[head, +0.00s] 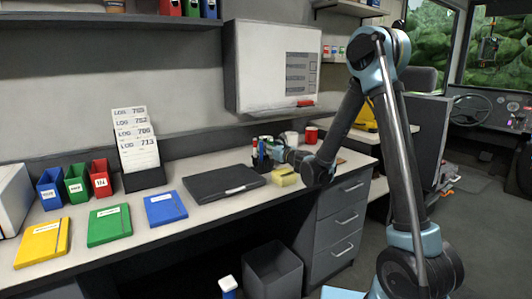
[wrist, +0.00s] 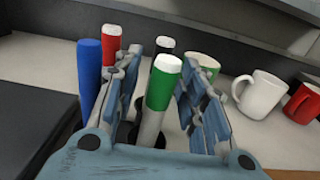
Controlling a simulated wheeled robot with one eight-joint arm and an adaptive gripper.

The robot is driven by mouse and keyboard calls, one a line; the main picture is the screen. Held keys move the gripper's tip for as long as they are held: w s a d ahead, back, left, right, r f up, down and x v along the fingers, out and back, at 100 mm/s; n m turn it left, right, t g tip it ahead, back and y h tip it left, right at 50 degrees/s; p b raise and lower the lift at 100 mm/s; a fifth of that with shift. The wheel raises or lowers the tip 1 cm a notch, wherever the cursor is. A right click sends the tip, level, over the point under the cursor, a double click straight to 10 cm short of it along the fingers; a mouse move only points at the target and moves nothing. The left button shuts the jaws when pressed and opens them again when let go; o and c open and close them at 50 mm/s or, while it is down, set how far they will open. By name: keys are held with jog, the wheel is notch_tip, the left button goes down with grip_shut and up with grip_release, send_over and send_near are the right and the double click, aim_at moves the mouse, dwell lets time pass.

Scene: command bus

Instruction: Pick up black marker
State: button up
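Several markers stand upright in a dark holder, seen in the wrist view. The black marker (wrist: 165,45), with a white end, stands at the back, beyond the green marker and partly hidden by it. The green marker (wrist: 160,90) is nearest, between my fingers. A red marker (wrist: 111,42) and a blue marker (wrist: 90,72) stand to the left. My gripper (wrist: 162,62) is open, its fingers spread on both sides of the green marker. In the head view, my gripper (head: 273,147) is at the marker holder (head: 260,163) on the desk; the black marker cannot be made out there.
A white mug (wrist: 260,95) and a red mug (wrist: 303,103) stand right of the markers, with a green-and-white mug (wrist: 203,65) behind my right finger. A yellow sponge (head: 285,177) lies in front. A closed laptop (head: 223,182) lies left of the holder.

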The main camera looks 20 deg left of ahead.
jog(key=x, duration=0.2)
jog(key=shift+w+a, duration=0.25)
jog(key=shift+a, duration=0.1)
grip_shut()
jog(key=shift+r, duration=0.1)
